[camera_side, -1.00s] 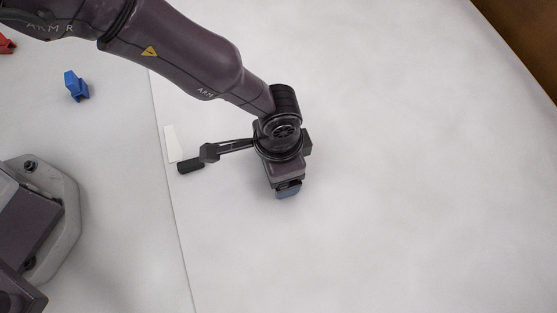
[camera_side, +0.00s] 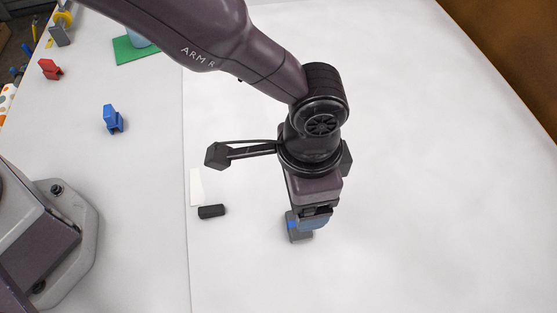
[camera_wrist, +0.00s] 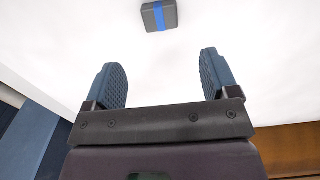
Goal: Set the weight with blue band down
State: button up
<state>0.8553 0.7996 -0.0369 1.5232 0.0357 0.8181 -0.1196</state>
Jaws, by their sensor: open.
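The weight with the blue band is a dark grey block with a bright blue stripe. It lies on the white surface in the side view (camera_side: 293,233), just left of and partly behind my gripper (camera_side: 314,222). In the wrist view the weight (camera_wrist: 151,17) is at the top edge, beyond the fingertips and apart from them. My gripper (camera_wrist: 160,60) is open, with its two blue ribbed fingers wide apart and nothing between them.
A black block (camera_side: 211,212) and a white strip (camera_side: 196,187) lie to the left. A blue piece (camera_side: 113,119), a red piece (camera_side: 50,69) and a green mat (camera_side: 135,48) are farther left and back. The white surface to the right is clear.

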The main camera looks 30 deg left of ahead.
jog(key=w+a+r+n+t+h, duration=0.1)
jog(key=w+a+r+n+t, duration=0.2)
jog(key=a+r, duration=1.7)
jog(key=s+a+r+n+t, duration=0.1)
jog(key=s+a+n, duration=0.2)
jog(key=s+a, duration=0.3)
jog(key=s+a+r+n+t+y, duration=0.1)
jog(key=s+a+n, duration=0.2)
jog(key=s+a, duration=0.4)
jog(key=a, duration=0.3)
jog(key=shift+s+a+r+t, duration=0.2)
jog(key=shift+s+r+t, duration=0.05)
jog(key=shift+r+t, duration=0.05)
